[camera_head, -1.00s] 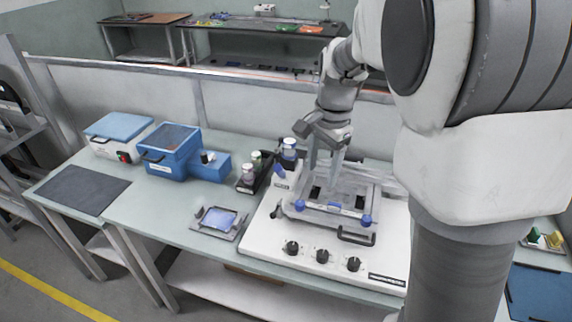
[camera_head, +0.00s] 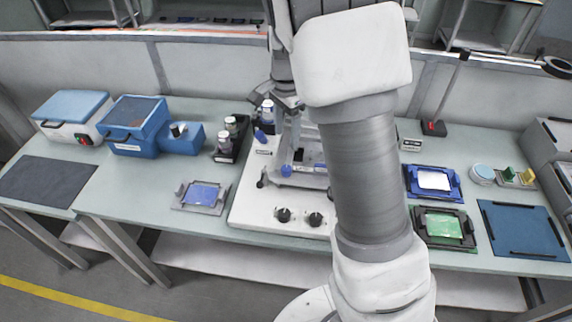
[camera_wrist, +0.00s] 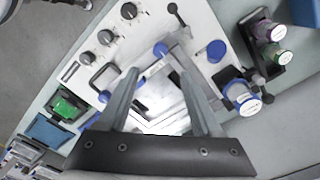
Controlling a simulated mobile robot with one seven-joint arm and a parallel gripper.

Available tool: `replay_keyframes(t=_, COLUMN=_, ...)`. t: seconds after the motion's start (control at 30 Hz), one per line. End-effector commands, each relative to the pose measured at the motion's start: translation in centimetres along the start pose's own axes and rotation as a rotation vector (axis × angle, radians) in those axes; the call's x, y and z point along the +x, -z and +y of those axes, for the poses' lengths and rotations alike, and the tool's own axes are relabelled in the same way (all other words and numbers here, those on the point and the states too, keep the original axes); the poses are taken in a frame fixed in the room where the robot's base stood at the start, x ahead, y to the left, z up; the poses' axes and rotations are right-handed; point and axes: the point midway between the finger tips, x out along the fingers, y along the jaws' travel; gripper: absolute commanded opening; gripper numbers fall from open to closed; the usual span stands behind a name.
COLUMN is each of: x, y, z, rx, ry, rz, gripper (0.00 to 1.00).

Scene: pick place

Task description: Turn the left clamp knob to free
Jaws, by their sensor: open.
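The left clamp knob (camera_head: 286,170) is a round blue knob at the front left corner of the clear printing frame on the white machine (camera_head: 246,205). In the wrist view this knob (camera_wrist: 160,49) lies just beyond and between my fingertips, apart from them. My gripper (camera_wrist: 158,72) is open and empty, its two grey fingers spread over the frame. In the head view my gripper (camera_head: 288,138) hangs above the frame's left part, fingers down. The right clamp knob (camera_wrist: 104,97) shows in the wrist view; my arm hides it in the head view.
Black dials (camera_head: 283,215) line the machine's front. A black tray with bottles (camera_head: 230,138) stands left of the machine, and a blue screen tray (camera_head: 202,194) lies at its front left. Blue boxes (camera_head: 138,125) stand further left. Trays with green (camera_head: 444,226) and white panels lie right.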

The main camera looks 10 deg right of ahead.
Motion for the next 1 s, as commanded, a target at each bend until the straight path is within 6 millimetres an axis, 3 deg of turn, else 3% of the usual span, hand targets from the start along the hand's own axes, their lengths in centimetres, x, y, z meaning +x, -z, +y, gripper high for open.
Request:
replay_keyframes(t=0.3, x=7.2, y=0.0, z=0.2, rx=0.001, ry=-0.005, rz=-0.001, gripper=0.66)
replay_keyframes(t=0.5, x=10.5, y=0.0, z=0.1, rx=-0.001, ry=-0.002, rz=0.001, gripper=0.66)
replay_keyframes(t=0.7, x=12.1, y=0.0, z=0.0, rx=-0.001, ry=0.0, rz=0.0, gripper=0.66)
replay_keyframes(t=1.0, x=12.3, y=0.0, z=0.0, rx=-0.001, ry=0.0, rz=0.001, gripper=0.66)
